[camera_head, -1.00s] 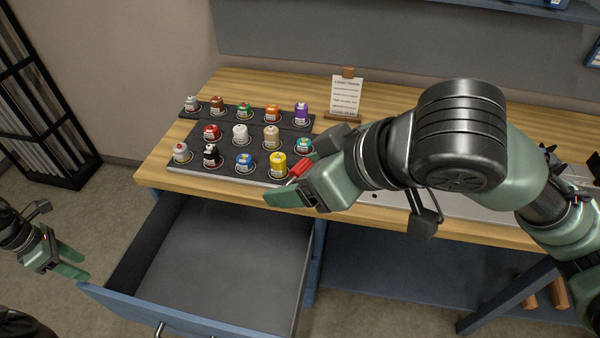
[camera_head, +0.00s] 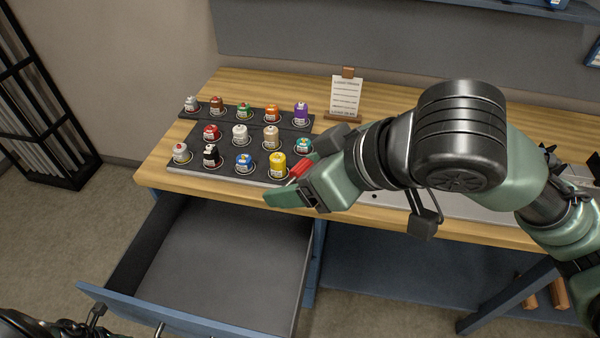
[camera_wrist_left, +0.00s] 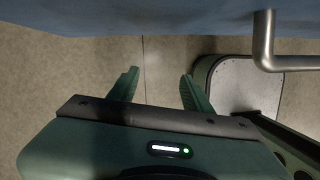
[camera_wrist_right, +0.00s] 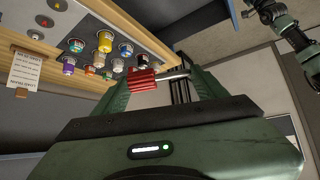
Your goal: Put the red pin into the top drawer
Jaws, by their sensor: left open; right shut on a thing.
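The red pin (camera_head: 301,168) has a ribbed red grip and a metal shaft. My right gripper (camera_head: 285,195) is shut on it above the workbench's front edge, near the yellow-capped bottle. In the right wrist view the pin (camera_wrist_right: 143,84) shows with its shaft between the fingers (camera_wrist_right: 165,80). The top drawer (camera_head: 215,250) is pulled out and its visible inside is empty; it lies below and left of the right gripper. My left gripper (camera_wrist_left: 160,88) is open and empty, near the drawer's metal handle (camera_wrist_left: 264,45). Its fingers are not visible in the head view.
Several small capped bottles stand on a dark stepped rack (camera_head: 225,172) on the wooden workbench (camera_head: 385,97). A note card (camera_head: 346,95) stands behind them. A black lattice stand (camera_head: 45,110) is at the far left. The space above the drawer is free.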

